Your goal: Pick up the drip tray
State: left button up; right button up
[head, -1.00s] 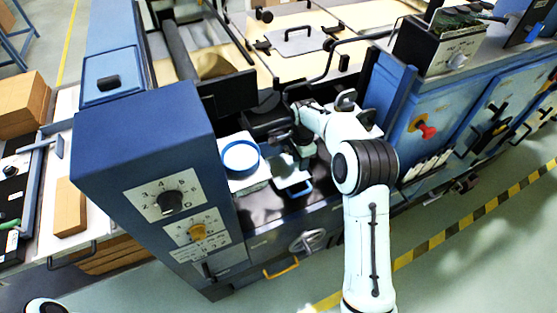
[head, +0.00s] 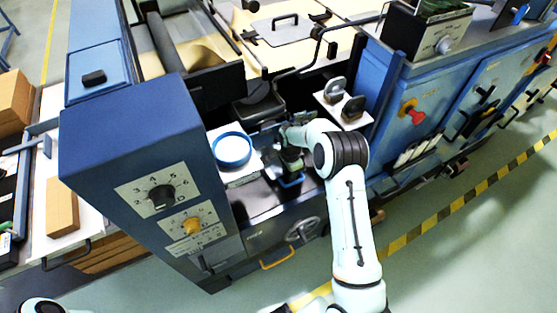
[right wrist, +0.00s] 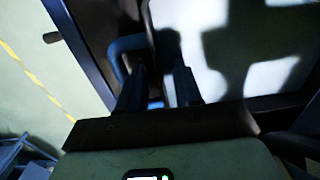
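A blue handle (head: 291,183) shows on the machine's front ledge, under my right gripper (head: 288,172). I take it for part of the drip tray; the gripper covers most of it. In the right wrist view the blue handle (right wrist: 120,62) curves in beside the left finger, and a bit of blue shows between the fingers. My right gripper (right wrist: 158,92) is open there, its two dark fingers apart and pointing at the handle. I cannot tell whether they touch it. A bright, shadowed surface lies right of it. My left gripper is out of view.
A round blue-rimmed dish (head: 232,149) stands on a white plate left of the gripper. The blue control cabinet (head: 150,150) rises further left. An orange handle (head: 277,258) and a handwheel (head: 303,230) are below.

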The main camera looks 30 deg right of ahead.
jog(key=shift+f, duration=0.3)
grip_shut()
jog(key=shift+w+r, duration=0.1)
dwell(1.1)
